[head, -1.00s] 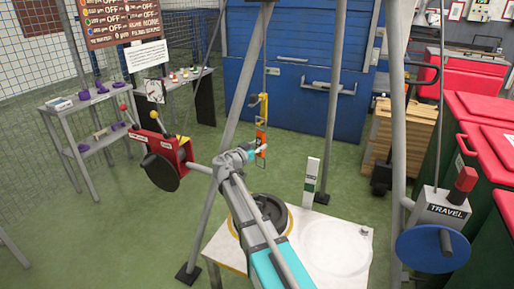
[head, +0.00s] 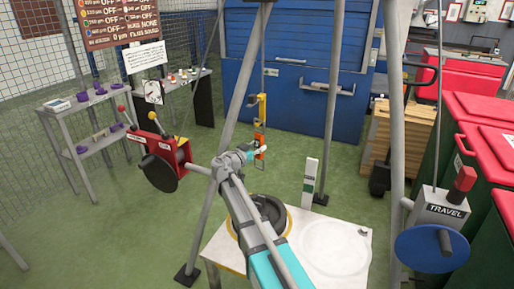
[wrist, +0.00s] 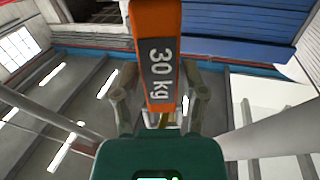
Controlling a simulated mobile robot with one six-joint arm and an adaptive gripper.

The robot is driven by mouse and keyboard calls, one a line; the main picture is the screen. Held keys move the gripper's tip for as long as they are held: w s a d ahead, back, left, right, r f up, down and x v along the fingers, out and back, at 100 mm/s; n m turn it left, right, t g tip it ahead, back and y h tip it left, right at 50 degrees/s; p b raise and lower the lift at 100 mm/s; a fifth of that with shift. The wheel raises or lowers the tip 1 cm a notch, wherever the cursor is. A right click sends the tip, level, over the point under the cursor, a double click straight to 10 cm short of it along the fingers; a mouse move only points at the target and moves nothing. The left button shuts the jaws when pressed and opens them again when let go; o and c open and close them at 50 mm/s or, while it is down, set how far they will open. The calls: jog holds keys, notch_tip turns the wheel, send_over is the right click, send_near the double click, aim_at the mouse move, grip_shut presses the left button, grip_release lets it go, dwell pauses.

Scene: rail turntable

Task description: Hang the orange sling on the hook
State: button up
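The orange sling (head: 260,141) hangs upright at the tip of my gripper (head: 258,151) in the head view. In the wrist view the sling (wrist: 163,50) fills the upper middle, with a grey "30 kg" label facing me. My gripper (wrist: 161,85) has one finger against each side of the sling and looks shut on it. The yellow hook (head: 263,104) hangs on a thin line directly above the sling. Whether the sling's top touches the hook is too small to tell. A thin wire loop shows below the sling.
Grey frame legs (head: 333,100) stand on both sides of my arm. A white table (head: 345,225) with a dark round weight (head: 270,212) is below. A red winch box (head: 165,150) is left, and a travel control with a blue wheel (head: 432,249) is right.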

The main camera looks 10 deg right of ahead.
jog(key=shift+o, duration=1.3)
jog(key=v, duration=1.2)
